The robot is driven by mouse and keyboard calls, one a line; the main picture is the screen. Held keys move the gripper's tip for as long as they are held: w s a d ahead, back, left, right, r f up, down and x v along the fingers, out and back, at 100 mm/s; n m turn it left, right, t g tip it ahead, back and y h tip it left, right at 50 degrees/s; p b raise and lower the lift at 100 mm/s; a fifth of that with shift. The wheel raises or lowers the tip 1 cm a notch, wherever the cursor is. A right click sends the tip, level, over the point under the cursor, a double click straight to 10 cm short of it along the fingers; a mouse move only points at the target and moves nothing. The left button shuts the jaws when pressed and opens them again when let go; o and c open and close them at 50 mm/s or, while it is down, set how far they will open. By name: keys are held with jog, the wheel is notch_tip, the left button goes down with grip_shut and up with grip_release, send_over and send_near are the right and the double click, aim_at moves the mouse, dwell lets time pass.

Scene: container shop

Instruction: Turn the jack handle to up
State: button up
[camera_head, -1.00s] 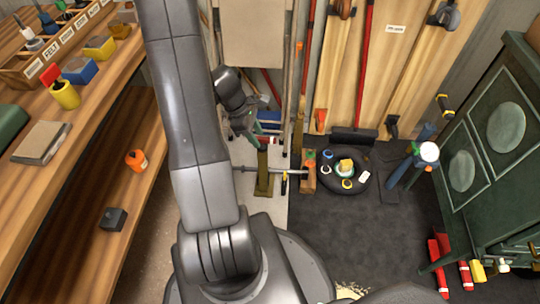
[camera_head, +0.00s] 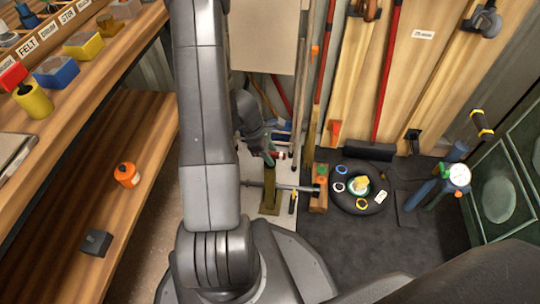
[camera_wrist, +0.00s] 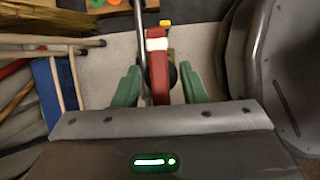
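A red bar with a white band, seemingly the jack handle (camera_wrist: 158,68), stands in the middle of the wrist view. My gripper (camera_wrist: 159,86) is open, with one green finger on each side of the bar and a visible gap on both sides. In the head view my gripper (camera_head: 268,152) is low, behind my arm, above an olive upright piece (camera_head: 270,190), seemingly part of the jack. A steel rod (camera_head: 296,187) runs sideways by it; it also shows in the wrist view (camera_wrist: 139,45). The jack's lower part is hidden from the wrist.
A wooden shelf (camera_head: 137,205) with an orange bottle (camera_head: 127,174) and a dark block (camera_head: 96,242) stands on the left. A black round tray (camera_head: 360,207) with small items lies at right. Poles and boards lean at the back.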

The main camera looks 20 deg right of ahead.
grip_shut()
jog(key=shift+r+m+p, duration=0.1)
jog(key=shift+m+p, duration=0.2)
jog(key=shift+p, duration=0.05)
